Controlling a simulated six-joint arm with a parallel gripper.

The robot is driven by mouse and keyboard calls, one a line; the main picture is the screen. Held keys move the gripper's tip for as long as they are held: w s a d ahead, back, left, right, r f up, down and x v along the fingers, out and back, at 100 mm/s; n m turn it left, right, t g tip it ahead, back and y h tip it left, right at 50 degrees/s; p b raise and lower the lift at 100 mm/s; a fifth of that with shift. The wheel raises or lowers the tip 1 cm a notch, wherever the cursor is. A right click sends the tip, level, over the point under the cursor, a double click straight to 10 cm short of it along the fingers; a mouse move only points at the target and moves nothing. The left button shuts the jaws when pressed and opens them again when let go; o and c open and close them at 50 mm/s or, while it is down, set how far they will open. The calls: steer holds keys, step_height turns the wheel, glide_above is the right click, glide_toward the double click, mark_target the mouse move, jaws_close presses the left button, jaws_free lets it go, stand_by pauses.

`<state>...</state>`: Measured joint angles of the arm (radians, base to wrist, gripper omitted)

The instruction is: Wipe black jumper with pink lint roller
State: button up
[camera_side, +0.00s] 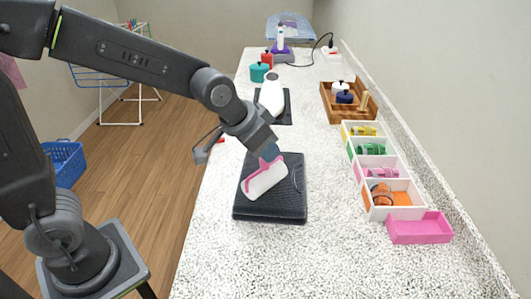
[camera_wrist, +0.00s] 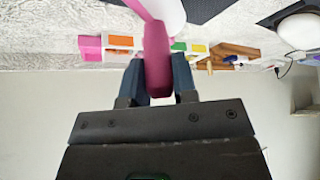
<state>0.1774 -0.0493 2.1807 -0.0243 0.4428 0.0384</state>
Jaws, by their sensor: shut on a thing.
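The black jumper (camera_side: 255,207) lies folded flat on the speckled counter, in the middle of the side view. The pink lint roller (camera_side: 264,181) has a white roll and lies across the top of the jumper, seeming to touch it. My gripper (camera_side: 271,153) is above the jumper and shut on the roller's pink handle. In the wrist view the handle (camera_wrist: 157,60) stands between the two blue fingers of my gripper (camera_wrist: 158,75). A corner of the jumper (camera_wrist: 205,8) shows dark at the top of that view.
White bins with coloured contents (camera_side: 384,181) and a pink bin (camera_side: 420,229) line the wall at right. A wooden tray (camera_side: 330,105) stands behind them. A white iron (camera_side: 271,95) on a dark mat and a teal pot (camera_side: 259,72) stand farther back. The front counter (camera_side: 300,262) is clear.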

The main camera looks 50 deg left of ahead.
steer(key=shift+r, duration=2.7)
